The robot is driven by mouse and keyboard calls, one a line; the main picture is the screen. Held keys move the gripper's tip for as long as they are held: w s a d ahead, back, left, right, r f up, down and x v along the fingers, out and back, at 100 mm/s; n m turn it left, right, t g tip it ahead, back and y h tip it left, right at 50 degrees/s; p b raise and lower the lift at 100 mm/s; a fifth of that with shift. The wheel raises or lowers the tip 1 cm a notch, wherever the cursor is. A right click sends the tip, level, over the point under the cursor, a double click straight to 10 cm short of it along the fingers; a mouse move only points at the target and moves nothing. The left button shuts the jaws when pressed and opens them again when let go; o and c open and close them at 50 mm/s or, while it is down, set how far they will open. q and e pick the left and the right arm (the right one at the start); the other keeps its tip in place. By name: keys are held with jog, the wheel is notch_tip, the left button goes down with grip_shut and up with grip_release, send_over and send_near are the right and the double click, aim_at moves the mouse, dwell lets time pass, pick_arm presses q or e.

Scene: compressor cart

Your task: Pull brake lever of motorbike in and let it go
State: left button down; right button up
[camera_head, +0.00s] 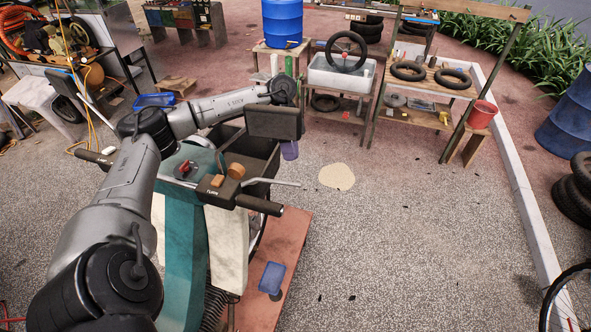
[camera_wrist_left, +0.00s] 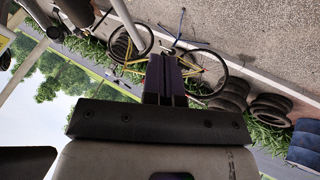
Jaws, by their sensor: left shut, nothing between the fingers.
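The teal and cream motorbike (camera_head: 180,245) stands upright below my left arm. Its right handlebar has a black grip (camera_head: 260,205), with a silver brake lever (camera_head: 275,183) sticking out in front of it. The lever stands apart from the grip. My left gripper (camera_head: 290,150) is shut and empty, beyond and above the lever, and does not touch it in the head view. Its shut fingers also show in the left wrist view (camera_wrist_left: 166,80). A silver bar (camera_wrist_left: 128,25) passes near them there; I cannot tell whether it is the lever. My right gripper is not in view.
The motorbike's other grip (camera_head: 95,158) is beside my left arm. A reddish platform (camera_head: 285,240) lies under the motorbike, with a blue container (camera_head: 271,278) on it. Open paving lies to the right. Workbenches with tyres (camera_head: 452,79) stand farther back.

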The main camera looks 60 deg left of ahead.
pick_arm(q)
jog(key=v, duration=0.6)
jog(key=shift+s+a+r+b, duration=0.15)
jog(key=shift+s+a+b, duration=0.05)
jog(key=shift+b, duration=0.1)
